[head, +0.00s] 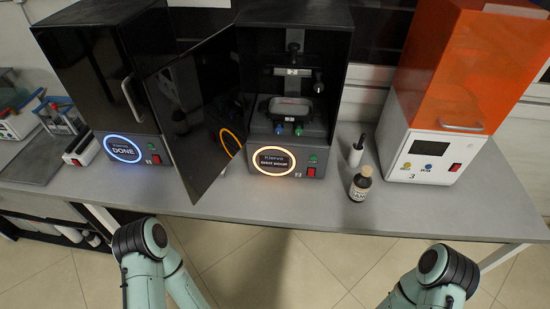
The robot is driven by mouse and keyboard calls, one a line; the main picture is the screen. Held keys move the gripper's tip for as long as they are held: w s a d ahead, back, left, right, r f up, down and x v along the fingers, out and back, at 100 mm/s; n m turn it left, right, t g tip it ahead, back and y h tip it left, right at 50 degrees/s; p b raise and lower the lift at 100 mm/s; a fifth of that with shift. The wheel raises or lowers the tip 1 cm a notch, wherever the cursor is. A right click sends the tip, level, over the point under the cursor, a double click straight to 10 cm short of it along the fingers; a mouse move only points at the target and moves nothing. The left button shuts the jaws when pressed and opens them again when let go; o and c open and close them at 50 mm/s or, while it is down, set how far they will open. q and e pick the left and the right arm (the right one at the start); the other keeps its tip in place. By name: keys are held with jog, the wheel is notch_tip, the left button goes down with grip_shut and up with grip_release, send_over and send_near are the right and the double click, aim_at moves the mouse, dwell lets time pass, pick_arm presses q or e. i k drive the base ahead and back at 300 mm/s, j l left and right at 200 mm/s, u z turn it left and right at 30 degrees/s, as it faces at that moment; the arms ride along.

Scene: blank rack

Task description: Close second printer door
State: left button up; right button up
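The second printer (312,14) stands in the middle of the table, a black box with a grey base, a "2" label and a glowing orange ring (272,160). Its glossy black door (190,120) is swung wide open to the left and juts out toward me past the table's front edge. The inside shows a build platform and a small tray (290,108). My two arms show only as links at the bottom; both grippers are out of view.
The first printer (75,40), with a blue ring, stands left, partly hidden by the open door. An orange and white third printer (430,145) stands right. A brown bottle (360,184) and a white bottle (355,152) stand right of the second printer. Floor (270,265) lies before the table.

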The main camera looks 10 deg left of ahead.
aim_at(195, 99)
jog(key=j+z, duration=0.2)
jog(key=j, duration=0.25)
jog(key=k+j+z, duration=0.15)
jog(key=j, duration=0.35)
jog(key=j+z, duration=0.2)
jog(key=j, duration=0.25)
jog(key=k+j+z, duration=0.15)
jog(key=j, duration=0.3)
